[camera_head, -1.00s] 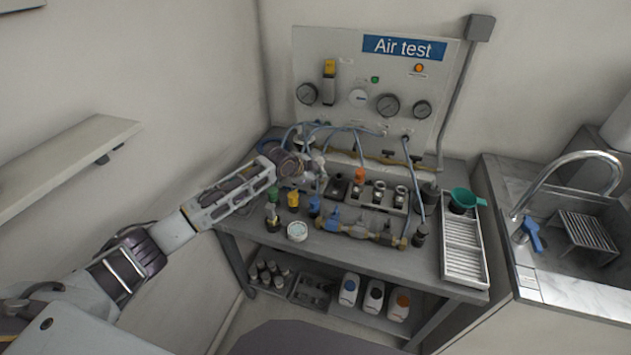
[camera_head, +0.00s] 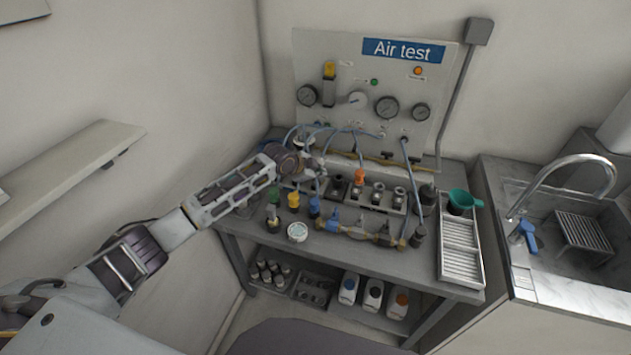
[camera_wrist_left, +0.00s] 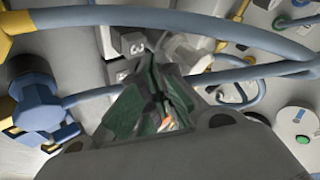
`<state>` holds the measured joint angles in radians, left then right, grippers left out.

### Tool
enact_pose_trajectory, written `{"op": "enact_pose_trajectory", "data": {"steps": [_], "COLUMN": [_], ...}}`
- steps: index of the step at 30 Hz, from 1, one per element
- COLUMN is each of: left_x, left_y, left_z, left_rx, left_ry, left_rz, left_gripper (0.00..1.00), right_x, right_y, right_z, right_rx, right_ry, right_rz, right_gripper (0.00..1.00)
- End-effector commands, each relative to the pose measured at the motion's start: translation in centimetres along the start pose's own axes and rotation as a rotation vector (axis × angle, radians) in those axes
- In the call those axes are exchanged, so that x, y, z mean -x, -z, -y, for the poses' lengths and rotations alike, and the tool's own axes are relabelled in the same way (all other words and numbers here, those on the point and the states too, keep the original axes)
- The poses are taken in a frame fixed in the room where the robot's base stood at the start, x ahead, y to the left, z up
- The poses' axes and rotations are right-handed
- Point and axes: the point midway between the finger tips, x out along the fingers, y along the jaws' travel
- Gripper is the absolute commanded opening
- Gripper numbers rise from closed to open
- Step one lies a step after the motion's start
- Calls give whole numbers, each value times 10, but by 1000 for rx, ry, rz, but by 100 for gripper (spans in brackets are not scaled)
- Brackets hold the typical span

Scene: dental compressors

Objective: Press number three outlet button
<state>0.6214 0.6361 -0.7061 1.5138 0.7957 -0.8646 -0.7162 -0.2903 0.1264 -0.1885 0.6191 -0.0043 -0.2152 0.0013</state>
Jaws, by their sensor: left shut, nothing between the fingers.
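My left gripper (camera_head: 316,169) reaches over the back left of the workbench, in front of the Air test panel (camera_head: 345,55). In the left wrist view its dark green fingers (camera_wrist_left: 158,88) are shut and empty. Just beyond them is a grey block marked 3 (camera_wrist_left: 134,46), with another small numbered face (camera_wrist_left: 118,72) below it, partly hidden by the fingers. I cannot tell whether the fingers touch the block, and no separate button face is clear. My right gripper is not in view.
Blue hoses (camera_wrist_left: 180,18) cross close to the gripper. A blue valve fitting (camera_wrist_left: 38,105) is at its left in the wrist view. Bottles, a brass manifold (camera_head: 355,234) and a slatted tray (camera_head: 441,255) crowd the bench (camera_head: 270,250). A sink (camera_head: 540,250) stands at right.

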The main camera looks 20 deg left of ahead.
Motion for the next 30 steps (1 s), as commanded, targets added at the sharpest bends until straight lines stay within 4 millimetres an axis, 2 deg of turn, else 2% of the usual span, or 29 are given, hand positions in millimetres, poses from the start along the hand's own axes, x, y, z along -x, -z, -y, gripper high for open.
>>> {"op": "enact_pose_trajectory", "data": {"steps": [8, 13, 30], "left_x": [0, 6, 31], "left_y": [0, 5, 22], "left_z": [0, 5, 22], "left_rx": [0, 0, 0], "left_ry": [0, 0, 0], "left_rz": [0, 0, 0], "left_gripper": [0, 0, 0], "right_x": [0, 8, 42], "right_y": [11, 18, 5], "right_z": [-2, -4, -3], "right_rx": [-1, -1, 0], "right_ry": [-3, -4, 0], "right_rz": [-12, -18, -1], "right_gripper": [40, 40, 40]}}
